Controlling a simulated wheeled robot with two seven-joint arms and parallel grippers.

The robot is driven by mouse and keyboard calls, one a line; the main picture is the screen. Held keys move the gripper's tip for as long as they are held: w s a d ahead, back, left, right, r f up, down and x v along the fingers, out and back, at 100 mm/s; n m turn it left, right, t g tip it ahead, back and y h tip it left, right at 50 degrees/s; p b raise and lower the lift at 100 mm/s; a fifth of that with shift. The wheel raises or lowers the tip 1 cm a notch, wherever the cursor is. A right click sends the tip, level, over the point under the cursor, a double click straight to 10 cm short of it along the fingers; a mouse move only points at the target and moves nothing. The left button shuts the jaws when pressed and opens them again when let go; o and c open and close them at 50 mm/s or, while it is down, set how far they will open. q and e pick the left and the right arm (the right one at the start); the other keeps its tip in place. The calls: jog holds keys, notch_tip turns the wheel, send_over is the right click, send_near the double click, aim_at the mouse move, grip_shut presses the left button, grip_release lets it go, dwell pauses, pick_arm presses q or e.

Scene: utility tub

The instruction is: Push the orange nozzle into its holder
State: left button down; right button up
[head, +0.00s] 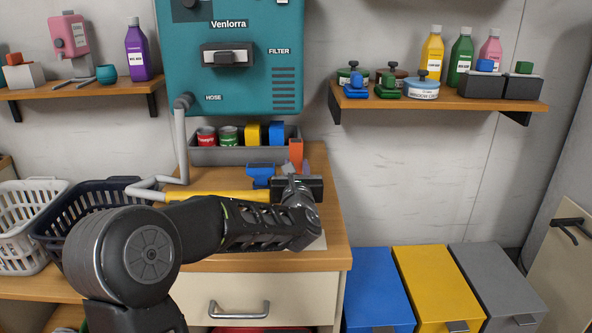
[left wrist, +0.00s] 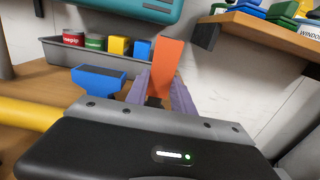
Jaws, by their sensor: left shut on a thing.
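The orange nozzle (head: 296,152) stands upright at the right end of the grey rack, under the teal machine. My left gripper (head: 297,170) is shut on its lower part. In the left wrist view, the nozzle (left wrist: 168,60) rises between my purple-grey fingers (left wrist: 160,90), its wide end up and its lower end hidden. The grey rack (head: 210,156) holds a red can, a green can, a yellow block and a blue block; it also shows in the left wrist view (left wrist: 62,57). I cannot tell whether the nozzle touches the rack or which part is its holder. My right gripper is not in view.
A blue fitting (head: 261,173) stands close left of my gripper, and a yellow tube (head: 230,196) lies on the wooden counter (head: 333,225). The teal machine (head: 265,75) hangs above. A loaded shelf (head: 440,102) is at right; baskets (head: 85,215) stand at left.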

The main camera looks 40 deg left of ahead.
pick_arm(q)
jog(key=shift+f+b, duration=1.5)
jog(key=shift+b, duration=0.7)
dwell(0.6)
jog(key=shift+f+b, duration=0.1)
jog(key=shift+b, duration=0.5)
dwell(1.1)
jog(key=c, duration=1)
grip_release()
jog(key=shift+s+d, duration=0.1)
jog(key=v, duration=0.6)
jog(key=shift+s+d+b, duration=0.2)
jog(key=shift+b, duration=0.2)
jog(key=shift+s+d, duration=0.3)
jog(key=shift+s, duration=0.15)
